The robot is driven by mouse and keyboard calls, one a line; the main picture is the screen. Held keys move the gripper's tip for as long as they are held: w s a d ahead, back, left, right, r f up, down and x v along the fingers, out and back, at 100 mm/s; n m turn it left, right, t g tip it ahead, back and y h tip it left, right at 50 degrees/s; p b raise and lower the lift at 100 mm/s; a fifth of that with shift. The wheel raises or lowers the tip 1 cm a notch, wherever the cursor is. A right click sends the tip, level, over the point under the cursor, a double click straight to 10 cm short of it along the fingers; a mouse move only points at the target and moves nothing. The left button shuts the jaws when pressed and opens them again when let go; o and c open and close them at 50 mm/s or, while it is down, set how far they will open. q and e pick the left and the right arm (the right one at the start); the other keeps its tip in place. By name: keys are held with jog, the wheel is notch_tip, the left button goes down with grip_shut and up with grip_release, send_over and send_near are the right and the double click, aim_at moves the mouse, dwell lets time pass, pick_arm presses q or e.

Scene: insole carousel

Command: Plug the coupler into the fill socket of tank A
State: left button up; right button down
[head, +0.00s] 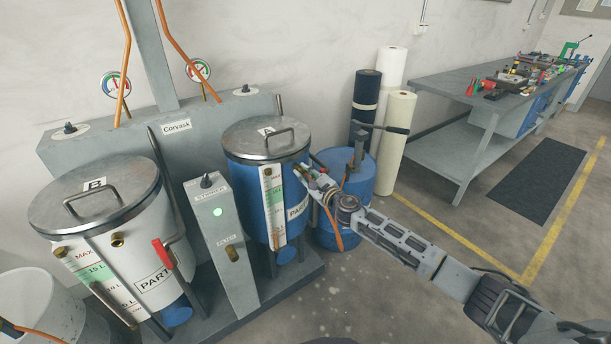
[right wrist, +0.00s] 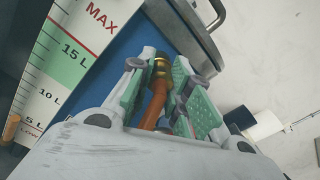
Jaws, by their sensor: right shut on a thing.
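Tank A (head: 262,195) is a blue cylinder with a metal lid marked A, in the middle of the head view. Its level scale also shows in the right wrist view (right wrist: 66,65). My right gripper (head: 304,172) is at the right side of tank A, just below the lid rim. In the right wrist view it is shut on the brass coupler (right wrist: 161,65), which has an orange hose (right wrist: 152,108) behind it. The coupler points toward the blue tank wall. I cannot tell whether it touches the fill socket, which is hidden. My left gripper is not in view.
White tank B (head: 160,285) stands at left with a red-handled valve. A grey panel (head: 222,240) with a green light stands between the tanks. A blue drum (head: 360,178) is behind my right gripper. Rolls (head: 395,140) and a workbench (head: 440,90) stand farther right.

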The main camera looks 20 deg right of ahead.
jog(key=c, duration=1.3)
grip_release()
jog(key=shift+o, duration=0.2)
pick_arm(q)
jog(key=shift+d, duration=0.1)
pick_arm(e)
jog(key=shift+v, duration=0.8)
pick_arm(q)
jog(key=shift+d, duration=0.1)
pick_arm(e)
jog(key=v, duration=1)
jog(key=shift+s, duration=0.15)
